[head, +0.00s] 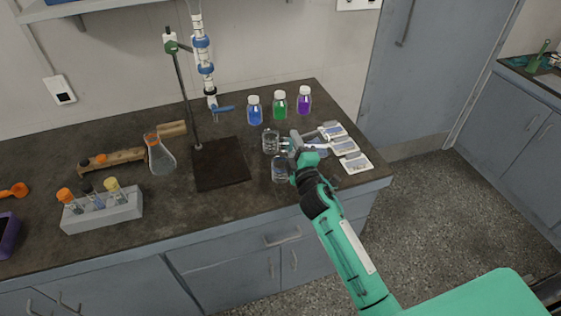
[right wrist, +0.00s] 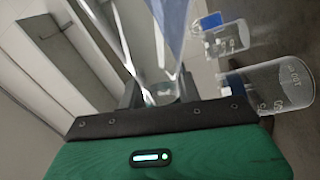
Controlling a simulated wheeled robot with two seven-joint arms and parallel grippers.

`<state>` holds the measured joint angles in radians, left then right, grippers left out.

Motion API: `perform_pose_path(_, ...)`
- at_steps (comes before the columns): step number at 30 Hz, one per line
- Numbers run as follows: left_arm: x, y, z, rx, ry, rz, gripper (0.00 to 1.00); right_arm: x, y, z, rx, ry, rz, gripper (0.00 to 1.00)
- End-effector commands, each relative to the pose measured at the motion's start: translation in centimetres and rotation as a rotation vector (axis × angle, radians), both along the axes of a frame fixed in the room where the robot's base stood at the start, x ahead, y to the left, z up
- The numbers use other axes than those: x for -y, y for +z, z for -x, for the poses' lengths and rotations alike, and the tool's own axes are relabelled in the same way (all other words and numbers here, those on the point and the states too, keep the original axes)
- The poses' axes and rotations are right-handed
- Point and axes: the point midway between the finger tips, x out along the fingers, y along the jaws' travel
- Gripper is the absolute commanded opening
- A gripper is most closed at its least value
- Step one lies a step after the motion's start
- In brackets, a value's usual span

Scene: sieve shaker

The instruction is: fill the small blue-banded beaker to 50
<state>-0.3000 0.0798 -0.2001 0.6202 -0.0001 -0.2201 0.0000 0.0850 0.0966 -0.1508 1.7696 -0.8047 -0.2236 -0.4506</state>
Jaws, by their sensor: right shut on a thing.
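Two clear glass beakers stand on the dark bench (head: 225,218), one farther back (head: 270,142) and one nearer the front edge (head: 279,170). The right wrist view shows two marked beakers lying sideways in the picture, a smaller one (right wrist: 228,40) and a larger one (right wrist: 280,85). Both show a blue patch. I cannot tell which is the small blue-banded one in the head view. My right gripper (head: 291,146) is just right of the beakers, shut on a clear, bluish thing (right wrist: 172,22) whose shape is unclear. My left gripper is out of view.
Blue, green and purple capped bottles (head: 279,106) stand behind the beakers. Several white packets (head: 356,162) lie at the right edge. A stand (head: 182,95) holds a burette (head: 203,58). A flask (head: 159,157) and a grey tube rack (head: 105,212) are left.

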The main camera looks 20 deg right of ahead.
Motion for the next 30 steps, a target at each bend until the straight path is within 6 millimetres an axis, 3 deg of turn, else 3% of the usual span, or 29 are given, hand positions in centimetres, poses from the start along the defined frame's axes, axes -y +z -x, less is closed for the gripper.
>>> perform_pose_path(30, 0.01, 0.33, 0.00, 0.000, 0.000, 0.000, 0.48, -0.12, 0.32, -0.01, 0.003, 0.001, 0.062, 0.00)
